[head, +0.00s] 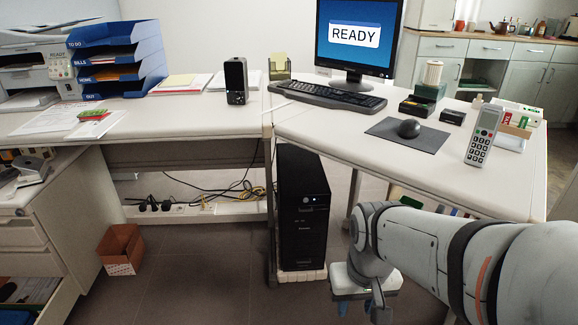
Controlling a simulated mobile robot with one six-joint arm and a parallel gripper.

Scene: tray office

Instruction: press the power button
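The black computer tower (302,225) stands upright on a low light base under the desk. A small lit spot, which looks like the power button (306,200), is on its front face near the upper middle. The monitor (356,38) on the desk is lit and shows the word READY. My gripper (362,308) is low in front of the desk, to the right of the tower and apart from it. My arm reaches in from the right. The fingertips are small and partly hidden, so I cannot tell whether they are open.
The desk edge (400,176) overhangs the space right of the tower. Loose cables (225,193) and a power strip lie behind, to its left. A cardboard bin (121,249) and an open drawer (30,290) are at far left. The floor (190,280) left of the tower is clear.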

